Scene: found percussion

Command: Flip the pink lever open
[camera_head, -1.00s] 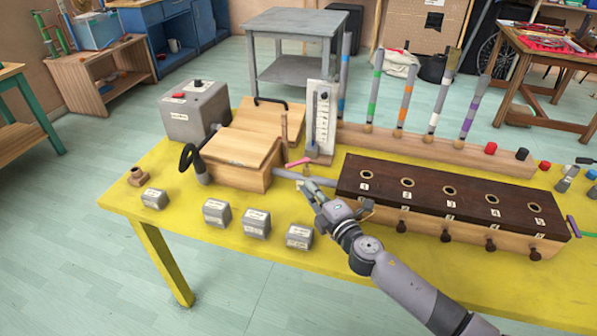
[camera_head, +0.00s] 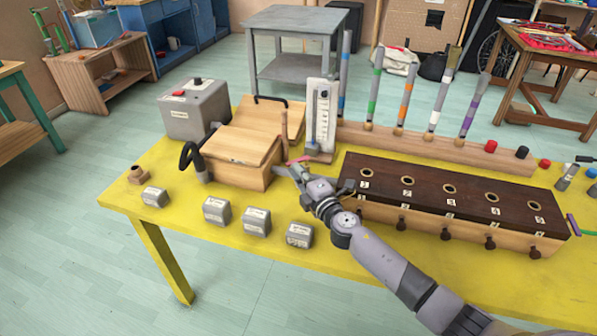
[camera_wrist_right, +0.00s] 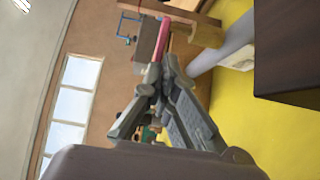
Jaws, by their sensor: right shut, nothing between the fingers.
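The pink lever (camera_head: 299,160) is a short bar at the foot of the white scale panel (camera_head: 321,115), by the grey pipe to the right of the wooden box (camera_head: 238,177). In the right wrist view the pink lever (camera_wrist_right: 156,45) shows just beyond the fingertips. My right gripper (camera_head: 287,168) is shut and empty, with its tips close under the lever's left end. It also fills the middle of the right wrist view (camera_wrist_right: 168,68). Whether the tips touch the lever I cannot tell. My left gripper is out of view.
A dark-topped box with numbered holes (camera_head: 424,181) stands right of the gripper, behind my right forearm. Several small grey blocks (camera_head: 257,222) lie along the front of the yellow table (camera_head: 185,228). A grey box with a red button (camera_head: 196,108) stands at the back left.

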